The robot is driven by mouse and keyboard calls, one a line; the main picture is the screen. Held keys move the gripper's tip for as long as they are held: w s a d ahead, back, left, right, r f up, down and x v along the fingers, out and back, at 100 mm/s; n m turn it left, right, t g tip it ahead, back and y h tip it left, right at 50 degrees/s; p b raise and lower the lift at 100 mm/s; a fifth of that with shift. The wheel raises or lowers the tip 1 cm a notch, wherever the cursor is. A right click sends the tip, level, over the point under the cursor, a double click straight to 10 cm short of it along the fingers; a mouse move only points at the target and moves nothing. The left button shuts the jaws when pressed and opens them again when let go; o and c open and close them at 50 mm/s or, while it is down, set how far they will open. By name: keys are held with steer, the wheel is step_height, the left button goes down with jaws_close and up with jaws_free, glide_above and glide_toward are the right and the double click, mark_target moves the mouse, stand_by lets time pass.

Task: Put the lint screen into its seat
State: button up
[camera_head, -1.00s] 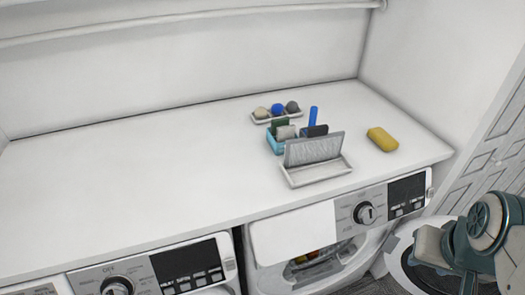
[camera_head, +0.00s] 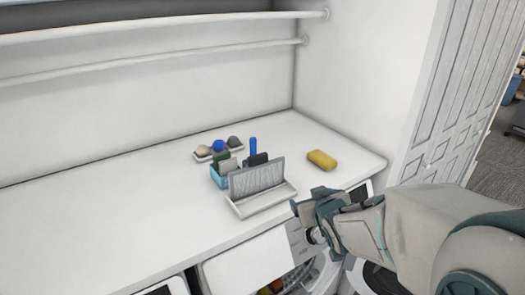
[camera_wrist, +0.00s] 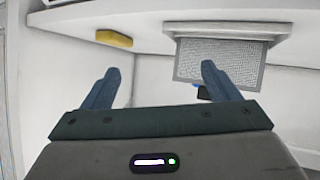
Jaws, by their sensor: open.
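The lint screen (camera_head: 257,178) is a grey mesh panel standing nearly upright in a shallow white tray (camera_head: 262,205) near the counter's front edge. In the wrist view, which looks upside down, the screen (camera_wrist: 219,62) shows beyond the right finger, under the tray's pale edge (camera_wrist: 228,29). My gripper (camera_head: 316,205) is at the counter's front edge, to the right of the tray and apart from the screen. In the wrist view its two fingers (camera_wrist: 160,80) are spread with nothing between them. I cannot make out the screen's seat for certain.
A yellow sponge (camera_head: 321,160) lies on the counter right of the screen. A blue caddy (camera_head: 219,177) with brushes stands behind the screen, and a small tray with several balls (camera_head: 218,150) is farther back. Front-loading machines sit below. The counter's left side is clear.

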mark_target(259, 161)
steer(key=w+a+t+y, duration=0.1)
steer(key=w+a+y, duration=0.1)
steer(key=w+a, duration=0.1)
steer(key=w+a+r+n+t+y, duration=0.1)
steer(key=w+a+y, duration=0.2)
steer(key=a, duration=0.1)
steer(key=w+a+r+n+t+y, duration=0.1)
steer(key=w+a+y, duration=0.1)
steer(key=w+a, duration=0.1)
steer(key=shift+w+a+r, duration=0.1)
steer(key=shift+w+a, duration=0.15)
steer(key=shift+a, duration=0.25)
steer(key=shift+a+r+p+x, duration=0.2)
steer(key=shift+p+x, duration=0.2)
steer(key=shift+x, duration=0.55)
steer(key=shift+a+r+p+x, duration=0.15)
steer(key=shift+p+x, duration=0.25)
steer(key=shift+x, duration=0.6)
steer(key=shift+w+a+f, duration=0.2)
steer(key=shift+w+a, duration=0.1)
steer(key=shift+w, duration=0.1)
steer(key=c, duration=1.4)
